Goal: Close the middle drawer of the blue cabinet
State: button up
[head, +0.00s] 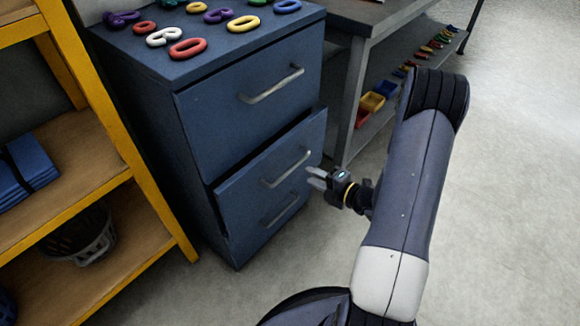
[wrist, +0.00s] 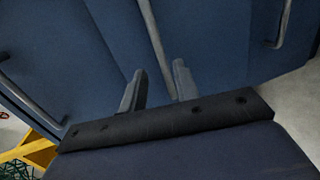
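The blue cabinet (head: 190,90) stands left of centre in the head view, with three drawers. Its middle drawer (head: 240,194) sticks out a little from the body, with a dark gap along its top edge. The top drawer (head: 225,110) looks shut. The middle drawer's bar handle (head: 287,170) faces my arm. My gripper (head: 312,178) is just to the right of that handle, close to the drawer front. In the wrist view its two fingers (wrist: 158,90) stand apart with nothing between them, before blue panels and a long handle bar (wrist: 155,45). Whether they touch the drawer is unclear.
A yellow shelf (head: 105,120) with a blue folded bundle (head: 25,168) stands close on the left. A grey bench (head: 375,20) with small coloured bins (head: 373,101) stands behind right. Open floor (head: 510,150) lies to the right.

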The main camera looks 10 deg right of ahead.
aim_at(293, 166)
jog(key=b+x, duration=0.1)
jog(key=x, duration=0.7)
jog(key=shift+w+a+b, duration=0.2)
jog(key=shift+b, duration=0.15)
jog(key=shift+c, duration=0.4)
grip_shut()
